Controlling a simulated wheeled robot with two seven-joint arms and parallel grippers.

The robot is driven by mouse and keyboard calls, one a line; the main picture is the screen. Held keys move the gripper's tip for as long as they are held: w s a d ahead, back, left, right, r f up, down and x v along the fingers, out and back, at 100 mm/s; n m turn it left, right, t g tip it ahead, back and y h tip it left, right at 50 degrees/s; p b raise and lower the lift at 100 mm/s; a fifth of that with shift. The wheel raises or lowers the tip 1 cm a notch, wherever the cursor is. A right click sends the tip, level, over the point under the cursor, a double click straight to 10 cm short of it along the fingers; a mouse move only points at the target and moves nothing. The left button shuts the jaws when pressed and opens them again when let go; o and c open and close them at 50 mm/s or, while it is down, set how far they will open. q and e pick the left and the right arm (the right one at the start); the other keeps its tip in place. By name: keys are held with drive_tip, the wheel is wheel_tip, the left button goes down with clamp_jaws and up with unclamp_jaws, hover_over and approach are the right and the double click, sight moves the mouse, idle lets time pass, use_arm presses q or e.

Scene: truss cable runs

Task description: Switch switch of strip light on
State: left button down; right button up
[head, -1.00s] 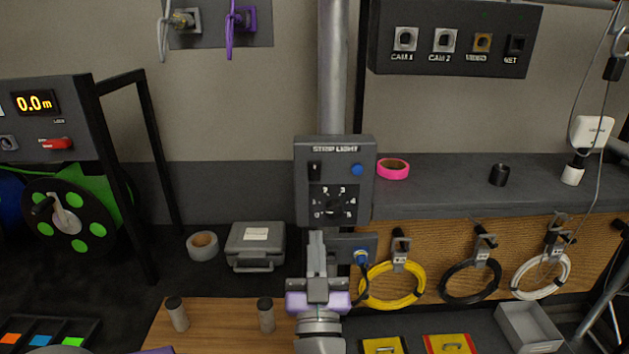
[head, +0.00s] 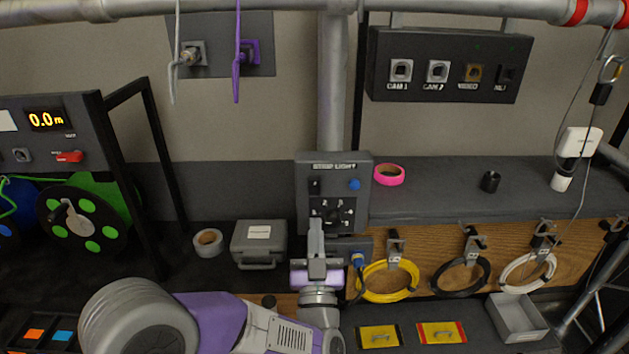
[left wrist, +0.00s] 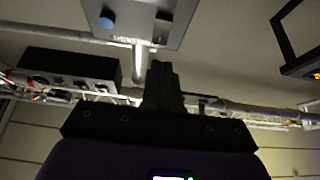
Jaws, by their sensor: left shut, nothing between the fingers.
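The strip light box (head: 363,203) is a dark grey panel on the vertical pole. Its small black switch (head: 315,187) sits at the upper left, under the label. The switch also shows in the left wrist view (left wrist: 163,20), where the box appears upside down. I cannot read the switch's position. My left gripper (head: 315,222) is shut and empty, its fingers pointing up in front of the box's lower left, below the switch. The fingers also show in the left wrist view (left wrist: 161,75). They hide part of the dial (head: 335,213). My right gripper is not in view.
A blue round button (head: 354,185) is right of the switch. A blue plug (head: 358,259) with a cable sits just below the box. Pink tape (head: 389,174) lies on the shelf at right. A grey case (head: 259,243) stands left of my gripper.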

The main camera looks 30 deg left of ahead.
sight(315, 181)
use_arm(q)
drive_tip(key=shift+p+x, duration=2.6)
drive_tip(key=shift+x, duration=1.55)
